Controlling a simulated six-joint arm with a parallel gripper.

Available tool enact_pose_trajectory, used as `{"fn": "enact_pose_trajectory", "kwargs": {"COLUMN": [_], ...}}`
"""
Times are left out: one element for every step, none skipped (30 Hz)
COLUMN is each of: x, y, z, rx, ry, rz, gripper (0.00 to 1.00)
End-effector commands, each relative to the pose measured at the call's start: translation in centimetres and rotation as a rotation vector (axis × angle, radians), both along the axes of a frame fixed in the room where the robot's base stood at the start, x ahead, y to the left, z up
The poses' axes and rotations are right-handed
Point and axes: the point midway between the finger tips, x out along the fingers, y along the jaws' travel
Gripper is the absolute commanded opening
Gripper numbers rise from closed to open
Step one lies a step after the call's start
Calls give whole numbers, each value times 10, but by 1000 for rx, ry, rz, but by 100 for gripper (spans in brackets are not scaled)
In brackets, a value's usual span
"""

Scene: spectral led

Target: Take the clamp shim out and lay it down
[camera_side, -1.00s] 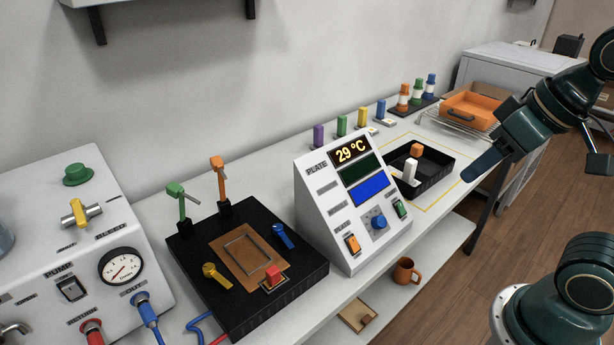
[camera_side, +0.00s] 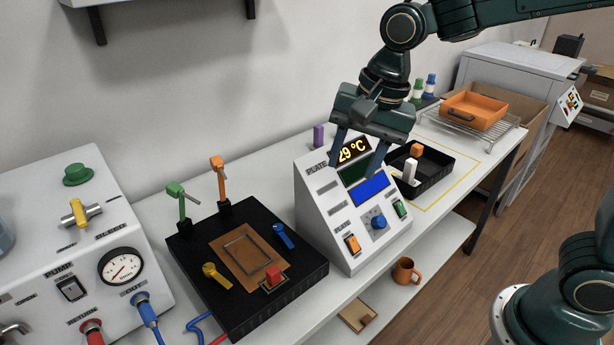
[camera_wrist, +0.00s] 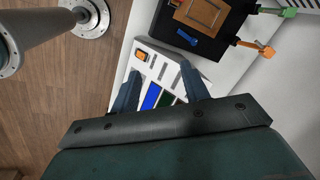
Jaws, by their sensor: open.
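The black heated plate unit (camera_side: 190,262) stands on the bench at centre left, with a copper-brown plate (camera_side: 228,249) and a thin wire frame on top. A small red-topped piece (camera_side: 272,272) sits at the plate's front edge; I take it for the clamp shim, but cannot be sure. Green (camera_side: 177,190) and orange (camera_side: 219,170) upright clamps stand at the unit's back. In the wrist view the copper-brown plate (camera_wrist: 190,14) is at the top. My gripper (camera_side: 358,163) is open and empty, pointing down before the sloped control console; both fingers also show in the wrist view (camera_wrist: 160,72).
The console (camera_side: 325,225), reading 29 °C, stands right of the plate unit. A pump box (camera_side: 110,215) is at left. A yellow-outlined bench area (camera_side: 462,178) surrounds the tray.

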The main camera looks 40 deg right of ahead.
Motion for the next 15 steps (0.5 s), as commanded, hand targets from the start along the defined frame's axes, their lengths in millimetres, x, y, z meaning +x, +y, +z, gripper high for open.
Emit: {"fn": "enact_pose_trajectory", "kwargs": {"x": [8,12,18,21,26,30,34,37,42,45,48,52,54,56,59], "y": [9,14,21,26,31,38,43,49,55,61,66,73,78,83,88], "z": [-7,-11,-16,-20,-24,-30,-34,-39,-45,-51,-56,-62,-67,-72,-78], "rx": [9,15,23,28,33,38,43,45,49,52,54,56,58,58,58], "ry": [26,39,56,69,82,99,112,125,141,155,167,184,194,205,218], "rz": [-39,-67,-103,-131,-160,-197,-226,-254,-292,-321,-348,-385,-411,-436,-468], "gripper": [45,45,45,45,45,45,45,45,45,45,45,45,45,45,45]}}
